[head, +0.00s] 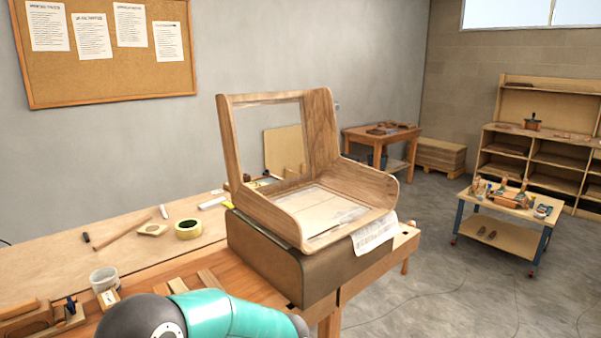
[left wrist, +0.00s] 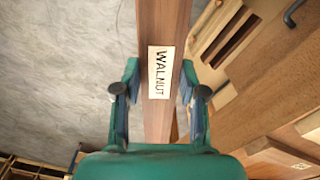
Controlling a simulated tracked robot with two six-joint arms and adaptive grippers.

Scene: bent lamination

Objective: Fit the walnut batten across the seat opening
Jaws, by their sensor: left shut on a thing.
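A brown batten (left wrist: 157,120) with a pale label reading WALNUT runs lengthwise through the left wrist view. My left gripper (left wrist: 160,68) is shut on it, with one finger on each side of the label. The batten's far end runs out of the top of that view. In the head view, a curved wooden chair frame (head: 275,213) has a seat opening (head: 322,211) and an open back. My teal arm shows at the bottom of the head view, but its gripper does not. My right gripper is in neither view.
The chair frame rests on a brown padded block (head: 262,258) on the wooden workbench (head: 60,275). A printed sheet (head: 374,233) hangs over the block's right side. A tape roll (head: 188,229), a cup (head: 103,279) and wood pieces lie to the left. A low trolley (head: 508,208) stands right.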

